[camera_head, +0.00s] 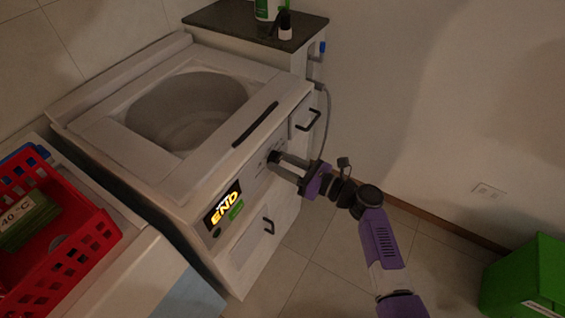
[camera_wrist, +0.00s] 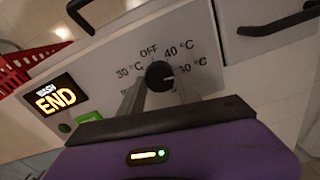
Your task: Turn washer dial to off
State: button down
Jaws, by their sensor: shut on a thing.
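The washer (camera_head: 125,143) stands at the left in the head view, its control panel facing my arm. The dark round dial (camera_wrist: 157,73) is on that panel in the wrist view, with OFF printed above it and 30, 40 and 60 °C labels around it. A small pale mark shows on the dial's right side, towards the 60 °C side; its exact direction is hard to tell. My gripper (camera_wrist: 160,77) reaches the panel with one finger on each side of the dial, shut on it. In the head view my gripper (camera_head: 279,159) partly hides the dial.
The lit display (camera_wrist: 53,95) reads WASH END, with a green button (camera_wrist: 64,128) below. A dark handle (camera_head: 255,124) is above the dial and a drawer handle (camera_head: 308,120) to its right. A red basket (camera_head: 95,240) stands left; a green bin (camera_head: 530,275) is at lower right.

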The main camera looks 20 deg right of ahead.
jog(key=n+b, duration=0.3)
jog(key=n, duration=0.1)
jog(key=shift+f+n, duration=0.15)
jog(key=shift+n, duration=0.25)
jog(key=n+b, duration=0.3)
jog(key=n, duration=0.2)
jog(key=shift+d+n+b, duration=0.1)
jog(key=shift+n+b, duration=0.2)
jog(key=shift+b, duration=0.05)
jog(key=n+b, duration=0.4)
jog(key=n, duration=0.1)
jog(key=shift+n+b, duration=1.75)
jog(key=shift+n, duration=0.35)
jog(key=shift+r, duration=0.2)
jog(key=c, duration=0.8)
grip_release()
jog(key=shift+c, duration=0.2)
